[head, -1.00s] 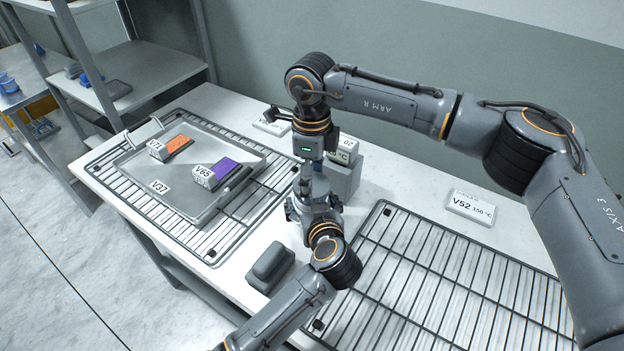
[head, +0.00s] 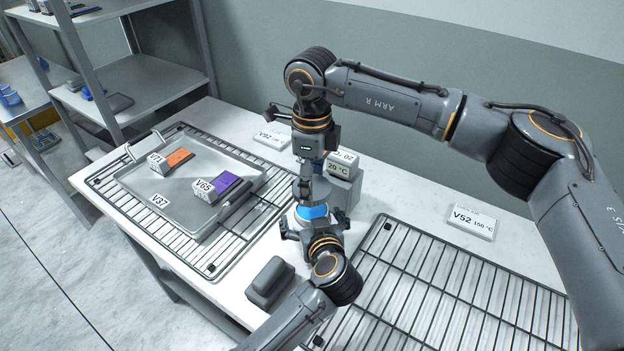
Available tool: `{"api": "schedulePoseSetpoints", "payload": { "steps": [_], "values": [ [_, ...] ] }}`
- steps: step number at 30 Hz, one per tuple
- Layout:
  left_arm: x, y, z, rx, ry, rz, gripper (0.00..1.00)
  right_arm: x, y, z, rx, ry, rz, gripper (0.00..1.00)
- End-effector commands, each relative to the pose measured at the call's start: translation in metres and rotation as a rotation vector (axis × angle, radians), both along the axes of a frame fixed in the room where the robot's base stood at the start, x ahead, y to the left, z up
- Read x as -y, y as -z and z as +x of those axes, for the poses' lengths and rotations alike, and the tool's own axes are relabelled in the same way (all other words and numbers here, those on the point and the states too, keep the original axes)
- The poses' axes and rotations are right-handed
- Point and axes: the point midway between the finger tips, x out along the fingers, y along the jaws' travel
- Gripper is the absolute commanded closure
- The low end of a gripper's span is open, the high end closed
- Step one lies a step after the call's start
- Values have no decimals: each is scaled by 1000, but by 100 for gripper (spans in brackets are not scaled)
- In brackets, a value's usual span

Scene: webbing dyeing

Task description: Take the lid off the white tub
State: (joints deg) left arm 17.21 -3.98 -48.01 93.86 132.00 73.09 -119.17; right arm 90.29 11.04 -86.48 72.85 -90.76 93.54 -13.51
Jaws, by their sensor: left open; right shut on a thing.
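The white tub (head: 300,220) stands on the white table in the middle of the head view, mostly hidden by my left gripper.
A grey tray (head: 160,204) with orange block V71 (head: 179,157) and purple block V65 (head: 225,182) sits on a wire rack at left. A dark grey block (head: 270,281) lies near the front edge. Another wire rack (head: 440,290) fills the right.

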Motion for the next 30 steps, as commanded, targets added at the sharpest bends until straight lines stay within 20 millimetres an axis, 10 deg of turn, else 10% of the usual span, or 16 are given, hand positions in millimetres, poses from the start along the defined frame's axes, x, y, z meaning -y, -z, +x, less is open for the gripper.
{"api": "schedulePoseSetpoints", "payload": {
  "steps": [18,30],
  "values": [
    [20,-39,-96,-2,1,-2,0,0,0,0,0,0,0,66],
    [22,-45,-108,0,-1,-1,0,0,0,0,0,0,0,66]
  ]
}}
